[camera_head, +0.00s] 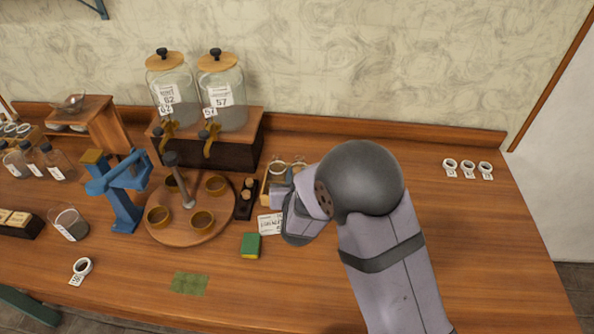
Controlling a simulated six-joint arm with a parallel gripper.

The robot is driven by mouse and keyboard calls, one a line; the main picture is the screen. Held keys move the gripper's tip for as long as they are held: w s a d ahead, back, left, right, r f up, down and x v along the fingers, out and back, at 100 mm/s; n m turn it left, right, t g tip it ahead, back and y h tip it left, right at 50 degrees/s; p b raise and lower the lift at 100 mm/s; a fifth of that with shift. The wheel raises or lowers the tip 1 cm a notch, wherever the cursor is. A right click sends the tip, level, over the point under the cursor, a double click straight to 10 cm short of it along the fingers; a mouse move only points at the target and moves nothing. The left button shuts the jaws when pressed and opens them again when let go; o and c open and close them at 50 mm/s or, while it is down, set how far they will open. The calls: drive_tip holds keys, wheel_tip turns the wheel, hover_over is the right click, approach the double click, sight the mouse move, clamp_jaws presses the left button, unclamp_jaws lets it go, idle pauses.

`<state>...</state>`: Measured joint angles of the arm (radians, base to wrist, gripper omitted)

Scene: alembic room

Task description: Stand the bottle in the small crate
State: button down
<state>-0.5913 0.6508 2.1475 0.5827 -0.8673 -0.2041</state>
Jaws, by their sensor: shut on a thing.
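My gripper (283,196) is at the centre right, over the front of a small wooden crate (265,188). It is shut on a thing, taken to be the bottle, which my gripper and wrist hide. The crate shows only as a narrow strip of pale wood left of my gripper. Round glass rims (279,167) show just behind my gripper, at the crate. I cannot tell whether one of them belongs to the held bottle, or whether that bottle is upright or touches the crate.
Left of the crate are a dark block with corks (246,196) and a round wooden tray (180,232) with brass cups. A white card (269,224) and a green sponge (250,245) lie in front. Two glass dispensers (221,93) stand behind. Labelled bottles (57,163) stand far left. The right side is mostly clear.

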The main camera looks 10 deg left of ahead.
drive_tip(key=shift+f, duration=0.1)
drive_tip(key=c, duration=1.6)
unclamp_jaws()
drive_tip(key=shift+r, duration=0.25)
drive_tip(key=shift+s, duration=0.4)
drive_tip(key=b+v, duration=0.1)
drive_tip(key=v, duration=1)
drive_tip(key=shift+r, duration=0.15)
